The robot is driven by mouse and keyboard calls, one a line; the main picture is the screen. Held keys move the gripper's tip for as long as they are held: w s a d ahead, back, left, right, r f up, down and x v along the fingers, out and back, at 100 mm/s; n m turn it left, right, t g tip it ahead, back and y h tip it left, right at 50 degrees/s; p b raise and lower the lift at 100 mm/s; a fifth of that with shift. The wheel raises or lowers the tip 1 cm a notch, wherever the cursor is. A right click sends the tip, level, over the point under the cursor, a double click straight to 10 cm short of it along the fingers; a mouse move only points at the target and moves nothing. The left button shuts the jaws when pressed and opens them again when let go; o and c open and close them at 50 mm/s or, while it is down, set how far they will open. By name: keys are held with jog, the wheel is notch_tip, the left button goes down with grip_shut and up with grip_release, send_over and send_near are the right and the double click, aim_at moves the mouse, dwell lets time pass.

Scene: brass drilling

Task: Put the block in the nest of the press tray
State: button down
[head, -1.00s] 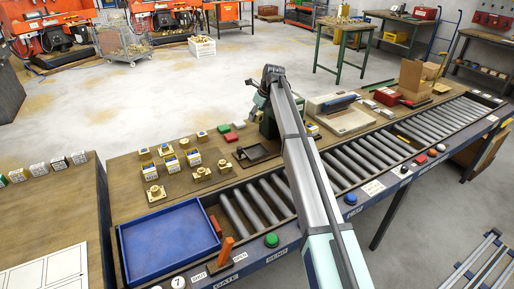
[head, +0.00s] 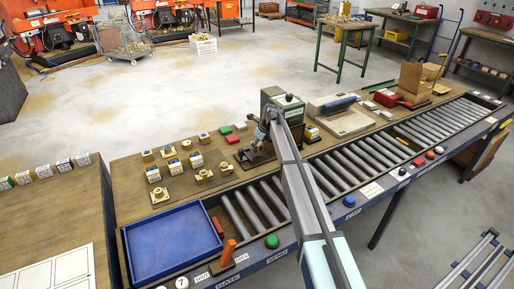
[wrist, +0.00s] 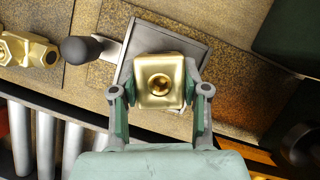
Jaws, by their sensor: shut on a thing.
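My gripper (wrist: 160,96) is shut on a brass block (wrist: 160,82) with a round hole in its top; one finger is on each side of it. In the wrist view the block appears over the grey press tray (wrist: 190,46), which has a dark knob handle (wrist: 82,49) at its left. I cannot tell whether the block touches the tray or is seated in the nest, which it hides. In the head view my gripper (head: 260,138) is at the tray (head: 244,156), in front of the green press (head: 281,100). The arm partly hides this area.
Several brass fittings and boxes stand left of the tray, with one fitting (wrist: 27,50) close to the handle. A roller conveyor (head: 262,203) runs in front, with a blue tray (head: 170,241) at its left. A white machine (head: 338,113) stands to the right.

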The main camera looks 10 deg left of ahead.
jog(key=shift+f, duration=0.95)
jog(key=shift+f, duration=0.1)
jog(key=c, duration=0.6)
grip_release()
jog(key=b+v, duration=0.3)
jog(key=v, duration=0.9)
jog(key=shift+d, duration=0.1)
